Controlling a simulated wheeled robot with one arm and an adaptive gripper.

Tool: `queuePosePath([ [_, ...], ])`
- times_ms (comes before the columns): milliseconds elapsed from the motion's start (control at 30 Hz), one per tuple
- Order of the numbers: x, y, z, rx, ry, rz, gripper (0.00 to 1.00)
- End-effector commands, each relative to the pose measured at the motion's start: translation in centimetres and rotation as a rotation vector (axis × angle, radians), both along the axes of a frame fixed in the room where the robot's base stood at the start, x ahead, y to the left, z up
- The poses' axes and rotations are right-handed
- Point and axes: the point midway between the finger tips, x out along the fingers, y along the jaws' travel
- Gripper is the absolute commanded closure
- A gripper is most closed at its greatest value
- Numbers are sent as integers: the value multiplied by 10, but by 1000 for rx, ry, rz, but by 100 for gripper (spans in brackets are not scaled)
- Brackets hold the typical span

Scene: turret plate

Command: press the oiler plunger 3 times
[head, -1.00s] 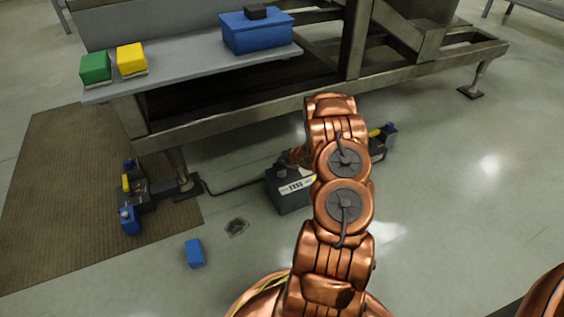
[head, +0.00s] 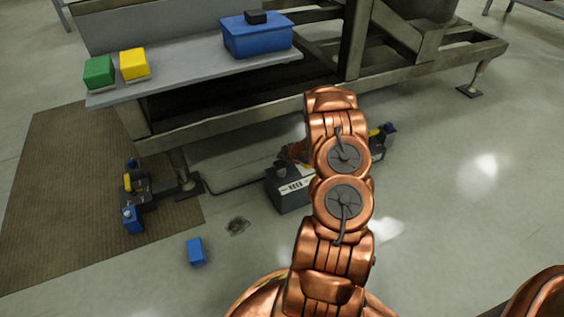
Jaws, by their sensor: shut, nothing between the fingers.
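A dark box (head: 289,194) with a white label strip stands on the floor below the bench. It looks like the oiler, with a dark round knob (head: 281,168) on its top left that may be the plunger. My copper arm covers the right part of the box. A copper piece of my wrist shows just above and to the right of the knob. My gripper is hidden behind the arm, so whether it touches the plunger cannot be seen.
A metal bench (head: 190,75) holds green (head: 98,72) and yellow (head: 133,64) blocks and a blue box (head: 257,38). A pedal-like unit (head: 137,194) stands on the brown mat (head: 60,190). A blue block (head: 196,251) and a drain (head: 238,226) lie on the floor, clear at right.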

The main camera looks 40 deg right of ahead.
Motion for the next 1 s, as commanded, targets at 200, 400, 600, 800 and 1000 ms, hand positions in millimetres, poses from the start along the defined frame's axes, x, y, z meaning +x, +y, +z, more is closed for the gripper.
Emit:
queuePosePath([
  [200,0,0,22,-1,-1,0,100],
  [400,0,0,38,-1,-1,-1,100],
  [600,0,0,44,0,0,0,100],
  [800,0,0,43,0,0,0,100],
  [1000,0,0,42,0,0,0,100],
])
